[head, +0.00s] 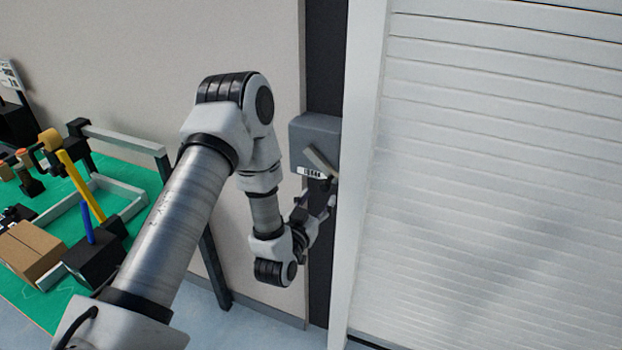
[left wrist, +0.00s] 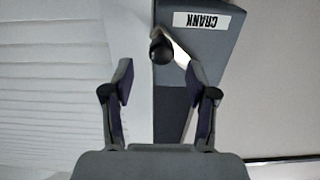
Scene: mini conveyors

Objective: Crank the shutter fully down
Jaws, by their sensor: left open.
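The white slatted shutter (head: 490,170) fills the right of the head view; its slats also show at the left of the left wrist view (left wrist: 50,80). The grey crank box (head: 305,130) is on the dark post beside the shutter frame. In the left wrist view the box (left wrist: 225,45) has a label reading CRANK, upside down. A pale crank arm (left wrist: 181,45) ends in a dark round knob (left wrist: 161,52). My left gripper (head: 318,203) is open just below the crank. In the left wrist view the knob is beyond and between its fingertips (left wrist: 160,78), apart from both.
A green-topped table (head: 140,178) stands at the left with a cardboard box (head: 32,250), a grey rail frame and small yellow, blue and black parts. A beige wall (head: 150,50) is behind my arm. Blue floor (head: 270,330) shows below.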

